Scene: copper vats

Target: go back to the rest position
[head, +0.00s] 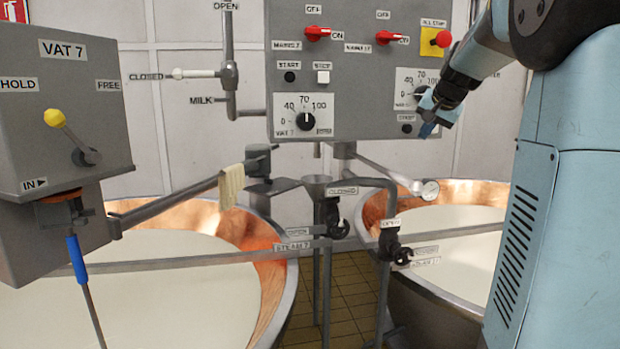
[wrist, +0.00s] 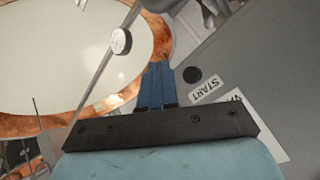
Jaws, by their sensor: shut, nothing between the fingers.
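My gripper (head: 428,129) is in front of the lower right part of the grey control panel (head: 345,70), beside the right-hand dial, which it partly covers. In the wrist view its blue fingers (wrist: 157,82) are together and hold nothing. The panel's grey face (wrist: 255,60) and a dark START button (wrist: 192,75) lie right of the fingers there. I cannot tell whether the fingertips touch the panel.
Copper-rimmed vats of milk stand at left (head: 150,260) and right (head: 460,245). Steam pipes with black valves (head: 388,244) rise between them. A grey VAT 7 box (head: 70,110) with a yellow-knobbed lever is at left. Tiled floor (head: 345,290) shows between the vats.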

